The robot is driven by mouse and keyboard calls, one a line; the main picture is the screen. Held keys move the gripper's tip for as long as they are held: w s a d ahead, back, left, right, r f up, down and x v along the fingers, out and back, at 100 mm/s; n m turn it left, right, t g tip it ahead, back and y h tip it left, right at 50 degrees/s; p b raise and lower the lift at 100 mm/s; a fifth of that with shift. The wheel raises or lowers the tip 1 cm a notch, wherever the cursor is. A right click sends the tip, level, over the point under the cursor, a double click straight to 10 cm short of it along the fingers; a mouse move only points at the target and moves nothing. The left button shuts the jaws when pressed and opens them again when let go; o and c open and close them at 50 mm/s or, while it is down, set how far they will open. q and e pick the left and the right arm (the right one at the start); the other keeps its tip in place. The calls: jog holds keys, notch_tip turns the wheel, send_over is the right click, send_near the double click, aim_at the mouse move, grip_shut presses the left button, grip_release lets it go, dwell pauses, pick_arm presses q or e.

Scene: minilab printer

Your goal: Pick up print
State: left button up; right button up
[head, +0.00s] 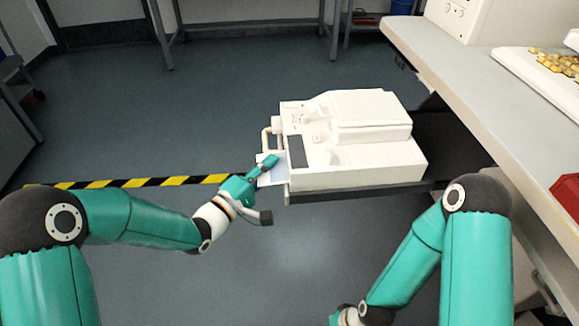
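The print (275,175) looks like a pale bluish-white sheet sticking out at the left side of the white printer (345,140). My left gripper (268,163) is at the print's left edge, with a teal finger overlapping the sheet in the picture. I cannot tell whether its fingers touch the sheet or are closed on it. Part of the print is hidden behind the gripper.
The printer stands on a dark low surface (370,194). A long light bench (455,75) runs along the right, with a red box (567,194) and a white tray of yellowish pieces (561,62). Yellow-black floor tape (150,182) crosses the left. The floor is mostly clear.

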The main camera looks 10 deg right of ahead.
pick_arm(q)
grip_shut()
jog(key=shift+r+p, duration=0.15)
jog(key=shift+p, duration=0.25)
jog(key=shift+a, duration=0.2)
jog(key=a+p, duration=0.4)
jog(key=a, duration=1.3)
jog(key=shift+a+p, duration=0.3)
jog(key=shift+a, duration=0.05)
